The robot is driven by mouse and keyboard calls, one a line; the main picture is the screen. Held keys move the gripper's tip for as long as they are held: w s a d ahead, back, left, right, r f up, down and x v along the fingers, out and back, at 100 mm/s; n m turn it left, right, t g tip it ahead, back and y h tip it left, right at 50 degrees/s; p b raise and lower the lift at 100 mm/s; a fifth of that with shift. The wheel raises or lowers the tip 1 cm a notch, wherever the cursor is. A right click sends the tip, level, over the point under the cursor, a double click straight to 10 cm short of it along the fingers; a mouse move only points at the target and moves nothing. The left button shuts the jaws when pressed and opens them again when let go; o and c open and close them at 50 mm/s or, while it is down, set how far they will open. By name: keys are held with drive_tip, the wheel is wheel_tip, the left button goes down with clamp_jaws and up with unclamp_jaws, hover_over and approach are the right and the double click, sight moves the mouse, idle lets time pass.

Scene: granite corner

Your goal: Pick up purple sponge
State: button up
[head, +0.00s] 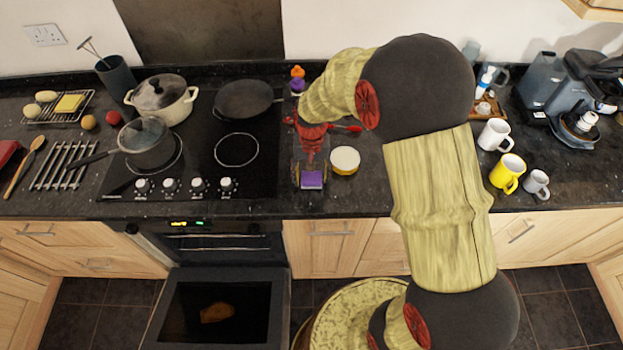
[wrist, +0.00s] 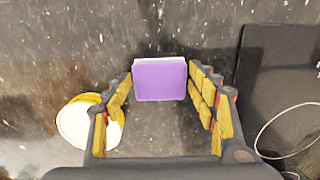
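The purple sponge (wrist: 160,79) has a flat purple face with a pale far edge. In the wrist view it is between and just ahead of my gripper's (wrist: 163,92) two yellow-padded fingers, with dark gaps to either side. In the head view the sponge (head: 312,180) is on the dark counter near its front edge, at the end of my gripper (head: 310,172). The fingers are spread apart and I see no contact with the sponge. The height of the fingertips over the counter is hard to tell.
A round yellow-rimmed white container (head: 345,160) stands right of the sponge and shows left in the wrist view (wrist: 82,122). The black cooktop (head: 255,185) lies to the left. Mugs (head: 507,172) stand at right. The oven door (head: 220,305) hangs open below.

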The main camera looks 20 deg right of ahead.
sight(310, 178)
drive_tip(key=c, duration=0.5)
drive_tip(key=shift+c, duration=0.2)
drive_tip(key=shift+r, duration=0.1)
drive_tip(key=shift+r, duration=0.3)
drive_tip(key=r, duration=0.2)
drive_tip(key=r+p, duration=0.1)
drive_tip(key=shift+s+a+r, duration=0.1)
drive_tip(key=shift+s+a, duration=0.05)
drive_tip(key=shift+a, duration=0.1)
drive_tip(key=s+a+r+p, duration=0.2)
drive_tip(key=s+a+r, duration=0.7)
drive_tip(key=a, duration=0.1)
